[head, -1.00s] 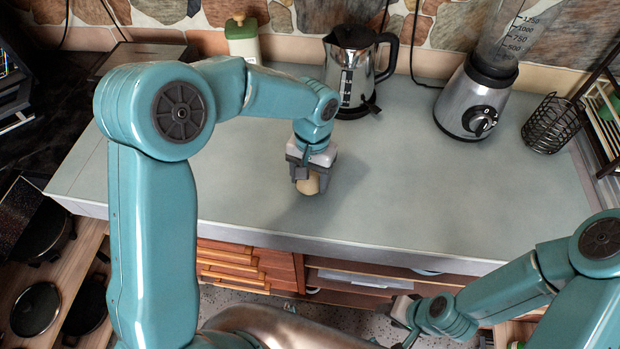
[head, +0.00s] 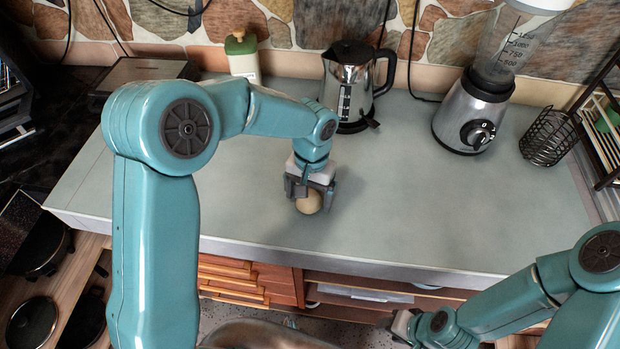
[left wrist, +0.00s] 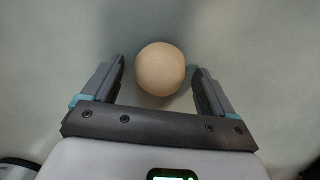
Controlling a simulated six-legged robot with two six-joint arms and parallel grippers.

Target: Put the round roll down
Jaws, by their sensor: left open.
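The round roll (head: 309,203) is a small pale tan ball on the grey-green countertop (head: 430,205), near its front edge. It also shows in the left wrist view (left wrist: 160,69), between the two fingers with a gap on each side. My left gripper (head: 311,196) is open around the roll, pointing down at the counter. Its fingers also show spread in the left wrist view (left wrist: 158,85). My right gripper (head: 402,326) is low at the bottom, in front of the counter; its fingers are not clear.
A kettle (head: 346,88) stands behind the left gripper, with a green-capped bottle (head: 243,58) to its left. A blender (head: 472,115) and a black wire basket (head: 547,137) stand at the right. The counter's middle right is clear.

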